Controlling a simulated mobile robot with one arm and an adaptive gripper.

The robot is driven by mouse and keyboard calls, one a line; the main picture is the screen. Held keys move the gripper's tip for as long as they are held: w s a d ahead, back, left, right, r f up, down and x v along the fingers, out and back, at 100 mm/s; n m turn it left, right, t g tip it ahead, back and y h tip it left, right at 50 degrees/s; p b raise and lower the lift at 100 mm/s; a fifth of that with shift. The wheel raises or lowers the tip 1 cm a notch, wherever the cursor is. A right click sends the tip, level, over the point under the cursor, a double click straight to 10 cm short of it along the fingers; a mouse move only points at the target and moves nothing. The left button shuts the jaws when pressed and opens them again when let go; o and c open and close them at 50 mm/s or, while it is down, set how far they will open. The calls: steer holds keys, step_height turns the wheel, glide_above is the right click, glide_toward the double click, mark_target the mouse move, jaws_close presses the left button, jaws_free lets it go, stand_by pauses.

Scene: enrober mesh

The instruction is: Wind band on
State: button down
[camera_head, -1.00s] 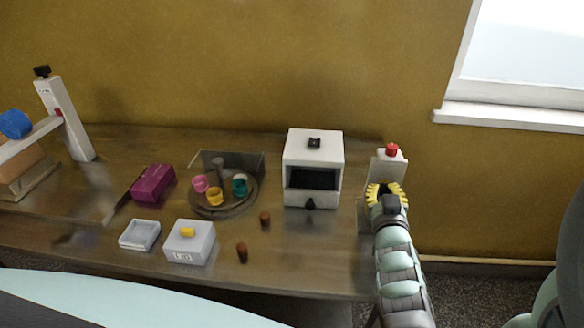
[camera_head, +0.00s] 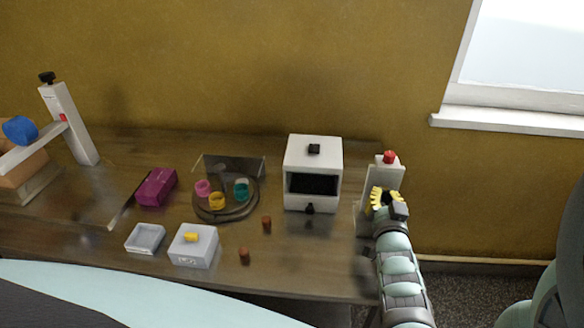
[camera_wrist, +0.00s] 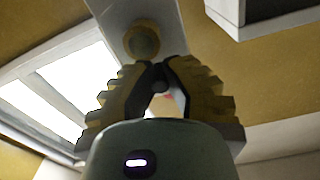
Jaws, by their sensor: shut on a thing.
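A white upright device (camera_head: 381,177) with a red knob (camera_head: 390,157) on top stands at the right end of the table. My gripper (camera_head: 384,197), with yellow ribbed fingers, is at its front. In the wrist view my gripper (camera_wrist: 158,72) has its fingertips close together around a small dark piece (camera_wrist: 158,82), mostly hidden by the fingers. Just beyond the tips, a round brass-coloured part (camera_wrist: 142,42) sits on a pale post (camera_wrist: 130,12). I cannot make out a band for certain in either view.
A white box-shaped machine (camera_head: 313,155) with a dark opening stands left of my gripper. Further left are a round tray (camera_head: 238,212) with coloured cups, a magenta box (camera_head: 156,187), a lidded grey box (camera_head: 193,247) and two small brown cylinders (camera_head: 266,223). A window (camera_head: 525,65) is at right.

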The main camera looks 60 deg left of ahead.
steer(key=m, duration=0.1)
steer(key=m+p, duration=0.2)
steer(key=shift+w+d+r, duration=0.15)
steer(key=shift+w+d, duration=0.1)
steer(key=shift+w, duration=0.05)
steer(key=m+p, duration=0.1)
steer(key=m, duration=0.3)
steer(key=w+d+f+m+p, duration=0.1)
steer(key=m, duration=0.4)
steer(key=w+f+m+p, duration=0.1)
steer(key=m, duration=0.4)
steer(key=shift+w+d, duration=0.1)
steer(key=shift+d, duration=0.25)
steer(key=shift+f+m, duration=0.1)
steer(key=shift+m, duration=0.8)
steer(key=shift+f+m, duration=0.1)
steer(key=shift+m, duration=0.6)
steer(key=shift+f, duration=0.1)
steer(key=c, duration=0.9)
jaws_free()
steer(key=shift+c, duration=0.2)
